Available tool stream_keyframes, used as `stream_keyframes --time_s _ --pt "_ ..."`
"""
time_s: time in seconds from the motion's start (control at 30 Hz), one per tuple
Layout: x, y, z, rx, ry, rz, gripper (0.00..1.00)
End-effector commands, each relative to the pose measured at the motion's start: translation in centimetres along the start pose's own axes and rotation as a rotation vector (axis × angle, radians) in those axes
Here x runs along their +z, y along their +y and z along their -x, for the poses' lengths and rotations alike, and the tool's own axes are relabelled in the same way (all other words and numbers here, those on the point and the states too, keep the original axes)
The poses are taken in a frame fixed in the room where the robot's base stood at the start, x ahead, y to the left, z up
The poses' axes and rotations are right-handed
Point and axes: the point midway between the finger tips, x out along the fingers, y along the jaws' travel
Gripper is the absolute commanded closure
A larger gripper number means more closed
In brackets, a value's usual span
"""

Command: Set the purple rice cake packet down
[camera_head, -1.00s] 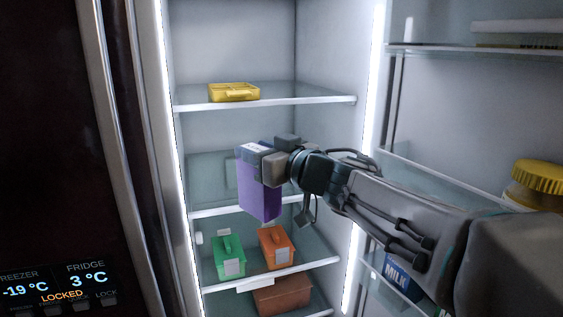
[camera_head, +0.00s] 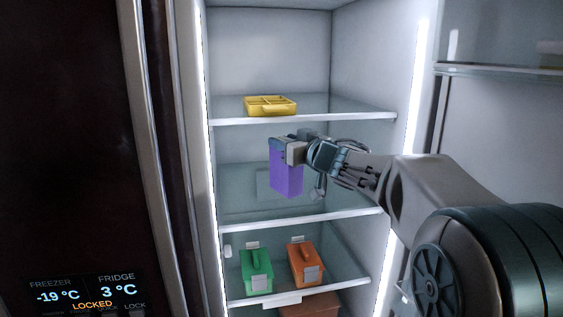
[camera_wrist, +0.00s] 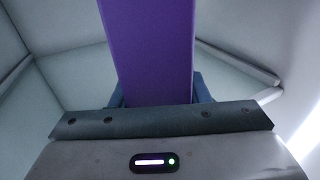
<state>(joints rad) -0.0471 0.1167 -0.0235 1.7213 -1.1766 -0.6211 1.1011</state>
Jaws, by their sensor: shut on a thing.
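The purple rice cake packet (camera_head: 286,174) is upright in the head view, held inside the open fridge above the middle glass shelf (camera_head: 300,217). My gripper (camera_head: 288,147) is shut on its upper part from the right. In the wrist view the packet (camera_wrist: 148,50) fills the middle, between blue finger parts at its sides. I cannot tell whether the packet's bottom touches the shelf; it looks held a little above it.
A yellow container (camera_head: 270,106) sits on the shelf above. A green box (camera_head: 256,272) and an orange box (camera_head: 305,264) stand on the shelf below, with a brown box (camera_head: 310,304) lower. The middle shelf looks otherwise clear. The fridge door (camera_head: 500,110) stands open at right.

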Motion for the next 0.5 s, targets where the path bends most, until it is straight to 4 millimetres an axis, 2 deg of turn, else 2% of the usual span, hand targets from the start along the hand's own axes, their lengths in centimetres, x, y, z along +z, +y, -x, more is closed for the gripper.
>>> stream_keyframes --time_s 0.03,0.2,0.3,0.43,0.5 --pt "-0.1 0.4 -1.1 -0.001 0.0 0.0 1.0" --pt "-0.2 1.5 -3.8 -0.002 0.001 0.0 1.0" --pt "1.6 1.4 -3.7 -0.002 0.0 -0.002 1.0" --pt "2.4 1.4 -3.6 -0.003 0.001 0.0 1.0" --pt "3.4 1.3 -3.6 -0.003 0.0 -0.001 1.0"
